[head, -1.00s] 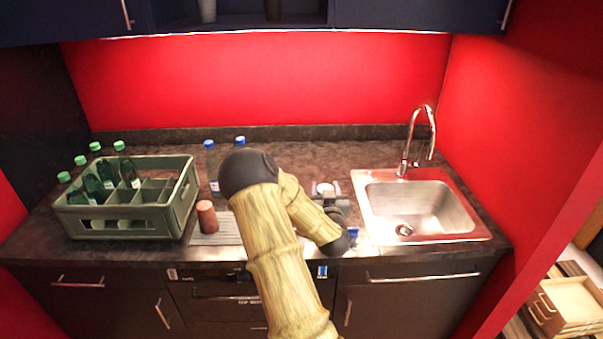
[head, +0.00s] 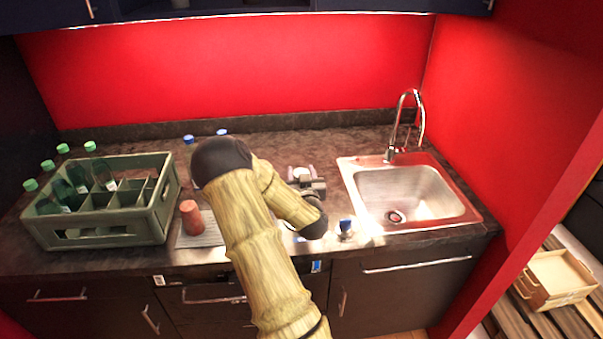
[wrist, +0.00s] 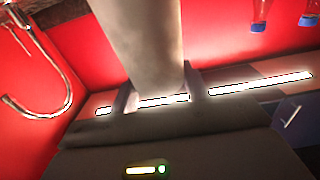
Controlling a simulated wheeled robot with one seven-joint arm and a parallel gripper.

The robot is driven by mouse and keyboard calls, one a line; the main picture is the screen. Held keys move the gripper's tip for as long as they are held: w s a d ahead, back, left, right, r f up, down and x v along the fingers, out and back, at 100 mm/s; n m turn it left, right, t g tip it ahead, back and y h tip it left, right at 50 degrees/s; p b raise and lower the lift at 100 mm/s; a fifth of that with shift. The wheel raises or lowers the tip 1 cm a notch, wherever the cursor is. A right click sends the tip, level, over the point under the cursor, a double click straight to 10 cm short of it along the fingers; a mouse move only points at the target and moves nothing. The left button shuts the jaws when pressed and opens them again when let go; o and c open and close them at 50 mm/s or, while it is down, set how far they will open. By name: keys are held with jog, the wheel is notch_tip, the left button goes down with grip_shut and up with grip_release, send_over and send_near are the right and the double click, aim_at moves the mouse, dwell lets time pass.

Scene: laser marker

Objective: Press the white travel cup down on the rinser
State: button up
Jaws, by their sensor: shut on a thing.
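The white travel cup (wrist: 155,45) fills the top middle of the wrist view, a pale smooth cylinder. My gripper (wrist: 160,92) is shut on it, one finger on each side. In the head view my gripper (head: 312,186) is over the counter left of the sink, and the pale round end of the cup (head: 301,173) shows beside it. My arm hides part of the counter there. I cannot make out the rinser, or whether the cup touches anything.
A green crate (head: 155,220) with green-capped bottles stands at the left. A reddish cup (head: 190,217) stands by a ribbed grey mat (head: 208,235). The sink (head: 412,195) and tap (head: 408,120) are right.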

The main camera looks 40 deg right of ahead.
jog(key=shift+d+f+b, duration=0.1)
jog(key=shift+f+b, duration=1.35)
jog(key=shift+f, duration=1.05)
jog(key=shift+f+b, duration=0.8)
jog(key=shift+f+b, duration=0.7)
jog(key=shift+b, duration=0.2)
jog(key=shift+r, duration=0.1)
jog(key=shift+r+p, duration=2.45)
jog(key=shift+r, duration=2.05)
